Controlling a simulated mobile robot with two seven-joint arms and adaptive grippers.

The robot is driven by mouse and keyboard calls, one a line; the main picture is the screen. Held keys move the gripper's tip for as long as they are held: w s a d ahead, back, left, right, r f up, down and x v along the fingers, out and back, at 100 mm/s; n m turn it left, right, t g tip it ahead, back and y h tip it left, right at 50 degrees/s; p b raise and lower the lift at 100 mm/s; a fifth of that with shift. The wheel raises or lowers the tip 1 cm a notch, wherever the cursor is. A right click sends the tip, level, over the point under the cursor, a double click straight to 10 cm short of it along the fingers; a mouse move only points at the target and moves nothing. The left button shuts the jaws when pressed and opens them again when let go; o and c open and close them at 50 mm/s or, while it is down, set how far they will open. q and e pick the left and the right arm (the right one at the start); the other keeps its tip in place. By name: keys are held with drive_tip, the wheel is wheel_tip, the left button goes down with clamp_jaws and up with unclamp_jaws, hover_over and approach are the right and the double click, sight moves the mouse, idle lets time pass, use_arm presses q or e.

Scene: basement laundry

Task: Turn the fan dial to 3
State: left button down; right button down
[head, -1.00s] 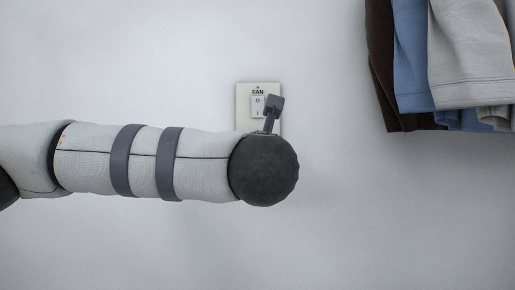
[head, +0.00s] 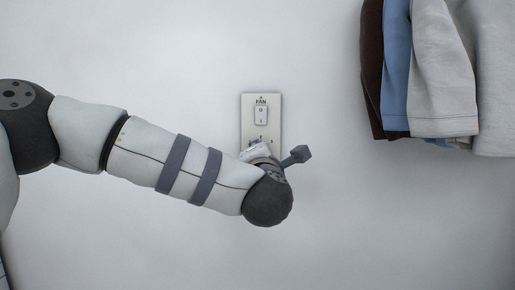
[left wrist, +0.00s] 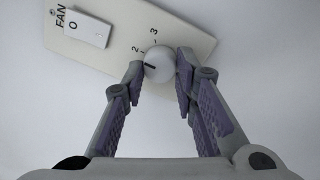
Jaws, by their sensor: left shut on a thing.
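The cream fan plate (head: 274,107) is on the wall, with a white rocker switch (head: 261,115) marked O and I. The round white dial (left wrist: 158,63) shows in the left wrist view, with a dark pointer line on its face. The line points left in that view, near the 2 and away from the 3. My left gripper (left wrist: 160,68) is shut on the dial, one finger on each side. In the head view my wrist hides the dial and most of the gripper. My right gripper is not in view.
Brown, blue and grey clothes (head: 443,75) hang at the upper right, apart from my arm. The wall (head: 380,220) around the plate is bare, with free room below and to the right.

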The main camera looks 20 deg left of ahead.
use_arm(q)
drive_tip(key=m, duration=1)
drive_tip(key=shift+r+t+h, duration=0.2)
drive_tip(key=shift+t+h, duration=0.1)
drive_tip(key=shift+h, duration=0.1)
drive_tip(key=shift+m, duration=0.4)
drive_tip(key=c, duration=1.3)
unclamp_jaws()
drive_tip(key=shift+f, duration=0.1)
drive_tip(key=shift+s, duration=0.1)
drive_tip(key=v, duration=1.1)
drive_tip(key=shift+s, duration=0.4)
